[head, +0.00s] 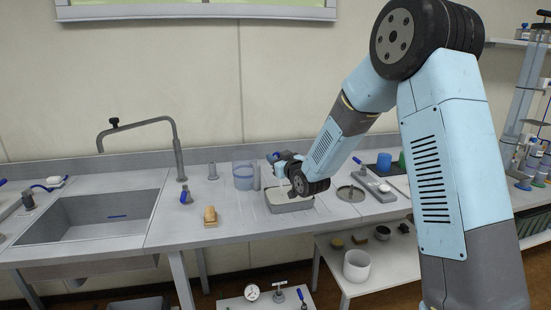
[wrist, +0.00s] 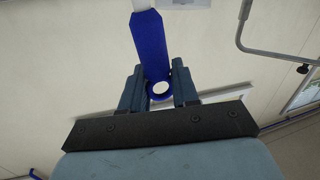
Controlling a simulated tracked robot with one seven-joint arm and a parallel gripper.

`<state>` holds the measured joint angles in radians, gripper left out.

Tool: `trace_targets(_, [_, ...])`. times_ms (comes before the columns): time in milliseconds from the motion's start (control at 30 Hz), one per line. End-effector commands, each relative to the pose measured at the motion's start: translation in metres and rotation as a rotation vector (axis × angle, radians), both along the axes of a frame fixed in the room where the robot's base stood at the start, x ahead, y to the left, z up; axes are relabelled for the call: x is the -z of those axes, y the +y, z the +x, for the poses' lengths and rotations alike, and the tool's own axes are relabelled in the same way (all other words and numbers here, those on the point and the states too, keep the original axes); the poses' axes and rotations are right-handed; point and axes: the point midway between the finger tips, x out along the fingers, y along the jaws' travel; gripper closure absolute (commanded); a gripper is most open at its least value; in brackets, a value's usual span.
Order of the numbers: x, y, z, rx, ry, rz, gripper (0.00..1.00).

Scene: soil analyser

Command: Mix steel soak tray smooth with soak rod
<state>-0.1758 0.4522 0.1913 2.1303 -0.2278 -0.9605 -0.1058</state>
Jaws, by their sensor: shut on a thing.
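The steel soak tray (head: 290,207) is a shallow grey rectangular pan on the bench, with pale contents inside. My gripper (head: 281,168) is over the tray's back part, and my wrist partly covers the tray's right side. In the wrist view my gripper (wrist: 158,88) is shut on a blue handle (wrist: 151,45), which I take to be the soak rod's. A white part shows at the handle's far end, at the picture's top edge. Whether the rod's tip touches the tray's contents cannot be made out.
A clear bluish beaker (head: 243,172) stands just left of the tray. A round metal dish (head: 350,193) and a blue cup (head: 384,161) stand to the right.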

Motion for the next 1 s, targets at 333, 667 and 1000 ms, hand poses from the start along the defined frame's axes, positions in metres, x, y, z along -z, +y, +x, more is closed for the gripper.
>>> trace_targets(333, [0.0, -0.021, 0.006, 0.0, -0.001, 0.001, 1.0])
trace_targets(667, [-0.004, -0.02, 0.006, 0.0, -0.002, 0.001, 1.0])
trace_targets(1000, [-0.026, -0.017, 0.005, 0.0, -0.002, 0.001, 1.0])
